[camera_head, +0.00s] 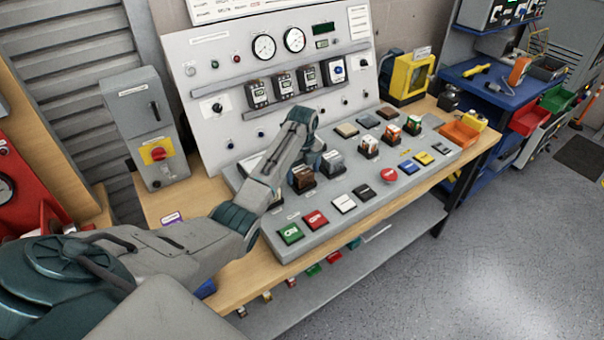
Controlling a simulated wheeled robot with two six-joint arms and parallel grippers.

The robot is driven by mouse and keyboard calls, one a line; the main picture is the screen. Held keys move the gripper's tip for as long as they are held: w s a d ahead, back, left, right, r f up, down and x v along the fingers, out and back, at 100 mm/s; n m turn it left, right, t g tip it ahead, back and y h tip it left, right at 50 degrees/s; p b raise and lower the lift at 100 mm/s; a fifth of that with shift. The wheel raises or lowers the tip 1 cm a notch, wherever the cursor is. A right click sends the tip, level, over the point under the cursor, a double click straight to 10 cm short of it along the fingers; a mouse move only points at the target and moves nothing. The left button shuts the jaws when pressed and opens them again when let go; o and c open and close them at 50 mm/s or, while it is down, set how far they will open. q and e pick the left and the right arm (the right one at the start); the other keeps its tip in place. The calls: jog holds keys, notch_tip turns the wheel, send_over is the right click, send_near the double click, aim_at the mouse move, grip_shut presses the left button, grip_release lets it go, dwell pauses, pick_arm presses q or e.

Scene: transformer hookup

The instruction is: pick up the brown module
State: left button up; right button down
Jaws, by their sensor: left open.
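The brown module (303,179) sits upright on the grey sloped panel (270,222), left of centre. My left arm reaches in from the left and bends down over the panel. My left gripper (309,160) is open, just above and behind the brown module. The arm's wrist hides part of the gripper, and I cannot tell whether the fingers touch the module. A grey module (332,163) stands close on the right of the brown one. My right gripper is not in view.
An upright gauge board (215,75) rises behind. A yellow box (408,76) and an orange bin (459,136) are at the right.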

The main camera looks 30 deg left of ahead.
pick_arm(q)
jog(key=shift+f, duration=0.75)
jog(key=c, duration=1.2)
